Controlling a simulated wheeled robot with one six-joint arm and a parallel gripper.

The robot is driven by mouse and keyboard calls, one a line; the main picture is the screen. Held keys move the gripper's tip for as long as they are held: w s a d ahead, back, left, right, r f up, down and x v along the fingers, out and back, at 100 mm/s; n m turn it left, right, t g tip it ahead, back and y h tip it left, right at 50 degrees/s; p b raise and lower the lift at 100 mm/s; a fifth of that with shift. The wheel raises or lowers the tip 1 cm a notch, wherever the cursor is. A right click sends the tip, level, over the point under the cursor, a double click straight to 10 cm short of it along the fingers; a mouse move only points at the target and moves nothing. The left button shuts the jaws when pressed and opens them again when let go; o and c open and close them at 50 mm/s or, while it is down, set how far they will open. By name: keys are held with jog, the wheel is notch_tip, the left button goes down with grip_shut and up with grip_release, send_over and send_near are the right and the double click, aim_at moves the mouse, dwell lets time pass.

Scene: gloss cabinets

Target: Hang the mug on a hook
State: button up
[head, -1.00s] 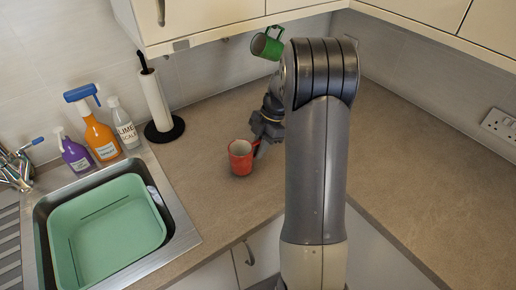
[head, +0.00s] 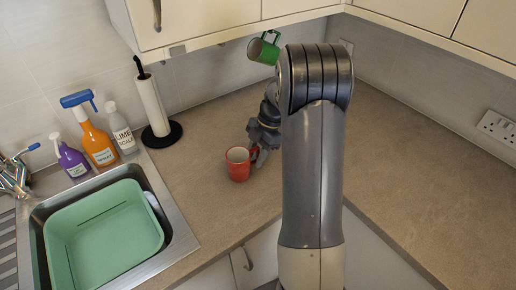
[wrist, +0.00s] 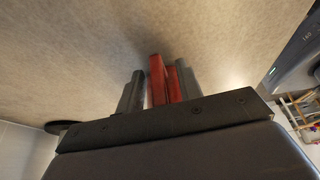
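The red mug (head: 238,164) stands upright on the worktop, with its handle on the right, toward my gripper. My gripper (head: 260,153) is low over the worktop at the handle side, partly hidden behind my arm. In the wrist view my gripper's two fingers (wrist: 158,88) stand apart, with the red handle (wrist: 158,80) between them. A narrow gap shows beside the left finger; the right finger is very close to the red, and contact is unclear. A green mug (head: 263,48) hangs tilted under the wall cabinet. Small hooks (head: 166,60) are partly visible under the cabinet.
Several bottles (head: 98,145) stand behind the sink, which holds a green basin (head: 105,238). The wall cabinet (head: 200,18) overhangs the back. The right worktop (head: 420,170) is clear.

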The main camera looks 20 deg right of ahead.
aim_at(255, 148)
jog(key=b+v, duration=0.1)
jog(key=v, duration=1.1)
jog(key=x, duration=1.2)
jog(key=shift+f+p, duration=0.3)
notch_tip(255, 148, up, 3)
jog(key=shift+f, duration=0.1)
jog(key=shift+r, duration=0.75)
